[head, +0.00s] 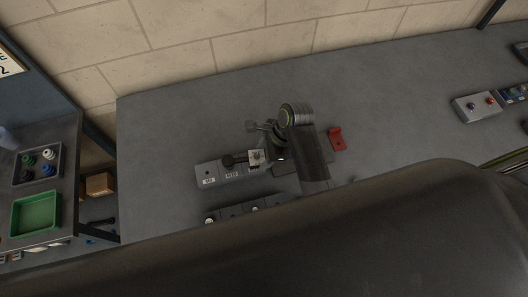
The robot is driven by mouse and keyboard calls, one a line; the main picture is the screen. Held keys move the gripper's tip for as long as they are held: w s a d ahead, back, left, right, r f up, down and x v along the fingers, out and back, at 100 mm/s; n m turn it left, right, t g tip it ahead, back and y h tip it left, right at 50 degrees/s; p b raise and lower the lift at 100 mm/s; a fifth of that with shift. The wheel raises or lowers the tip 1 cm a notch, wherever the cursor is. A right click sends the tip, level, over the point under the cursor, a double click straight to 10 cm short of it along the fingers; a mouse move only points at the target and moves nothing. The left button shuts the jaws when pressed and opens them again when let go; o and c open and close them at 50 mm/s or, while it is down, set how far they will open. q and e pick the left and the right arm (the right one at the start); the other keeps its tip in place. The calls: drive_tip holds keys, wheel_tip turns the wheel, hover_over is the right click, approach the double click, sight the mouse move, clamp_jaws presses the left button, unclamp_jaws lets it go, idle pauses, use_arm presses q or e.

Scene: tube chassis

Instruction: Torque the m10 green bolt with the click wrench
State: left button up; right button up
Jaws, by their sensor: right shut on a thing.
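My right gripper (266,148) is over the middle of the grey bench, partly hidden by its own wrist. It is shut on a dark tool with a rounded end (230,160), which looks like the click wrench. The tool sticks out to the left, over or just above a light grey labelled plate (207,173); I cannot tell if it touches. One label on the plate seems to read M10. I cannot make out a green bolt on the bench. My left gripper is not in view.
A red block (337,139) lies right of my wrist. A dark strip with light round parts (232,212) is partly hidden by my arm. A control box (477,106) stands at right. At left are a small-parts tray (57,170) and green bin (35,214). The back bench is clear.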

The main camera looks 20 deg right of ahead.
drive_tip(key=shift+f, duration=0.45)
drive_tip(key=shift+f, duration=0.35)
drive_tip(key=o, duration=1.4)
drive_tip(key=shift+o, duration=0.2)
